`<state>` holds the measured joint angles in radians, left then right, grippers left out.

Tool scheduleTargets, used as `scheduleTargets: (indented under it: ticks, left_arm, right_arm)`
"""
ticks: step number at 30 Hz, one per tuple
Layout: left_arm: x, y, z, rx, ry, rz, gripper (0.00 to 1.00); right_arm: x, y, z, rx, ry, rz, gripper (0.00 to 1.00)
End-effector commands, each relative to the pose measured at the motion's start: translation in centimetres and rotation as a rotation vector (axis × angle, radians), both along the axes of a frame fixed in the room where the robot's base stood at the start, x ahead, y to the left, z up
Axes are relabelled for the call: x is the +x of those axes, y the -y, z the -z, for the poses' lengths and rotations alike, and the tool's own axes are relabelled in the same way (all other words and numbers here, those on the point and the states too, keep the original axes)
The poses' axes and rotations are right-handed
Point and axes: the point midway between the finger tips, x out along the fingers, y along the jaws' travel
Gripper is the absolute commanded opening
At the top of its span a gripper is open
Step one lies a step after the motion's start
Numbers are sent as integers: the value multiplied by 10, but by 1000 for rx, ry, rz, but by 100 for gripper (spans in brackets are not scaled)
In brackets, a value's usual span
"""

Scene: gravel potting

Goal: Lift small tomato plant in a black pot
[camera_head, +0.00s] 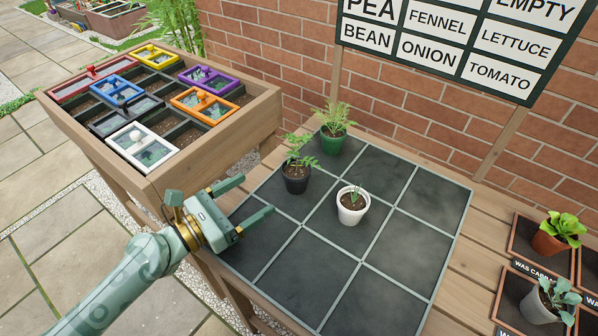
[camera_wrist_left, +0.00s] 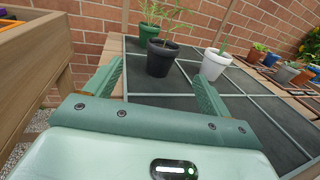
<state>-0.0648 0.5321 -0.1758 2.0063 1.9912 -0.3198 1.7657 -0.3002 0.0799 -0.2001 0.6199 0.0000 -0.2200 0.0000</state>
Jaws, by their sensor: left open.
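The small tomato plant in a black pot (camera_head: 296,178) stands upright on the dark gridded mat (camera_head: 372,296), toward its left side. In the left wrist view the black pot (camera_wrist_left: 161,58) shows ahead, between the finger lines, with its leafy top partly cut off. My left gripper (camera_head: 256,199) is open and empty, to the left of and nearer than the black pot, apart from it. Its two fingers (camera_wrist_left: 157,85) point toward the pot in the left wrist view. My right gripper is not in view.
A green pot (camera_head: 333,143) stands behind the black pot, and a white pot (camera_head: 351,209) to its right. A wooden planter box (camera_head: 266,108) with coloured frames stands left. Potted plants in labelled trays, including an orange pot (camera_head: 549,243), are at far right. The mat's front squares are clear.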

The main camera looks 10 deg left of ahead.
Motion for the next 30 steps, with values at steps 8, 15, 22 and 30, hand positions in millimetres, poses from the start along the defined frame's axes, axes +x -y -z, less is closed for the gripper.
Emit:
scheduleTargets:
  ticks: [8,15,22,30]
  left_arm:
    - [48,35,-3,0,4,-1,82]
    - [64,51,-1,0,2,1,82]
    - [90,74,0,0,2,0,82]
    - [94,76,1,2,1,0,82]
  right_arm:
    - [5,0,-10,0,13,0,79]
    - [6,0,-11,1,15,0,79]
    - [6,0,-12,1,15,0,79]
    - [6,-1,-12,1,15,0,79]
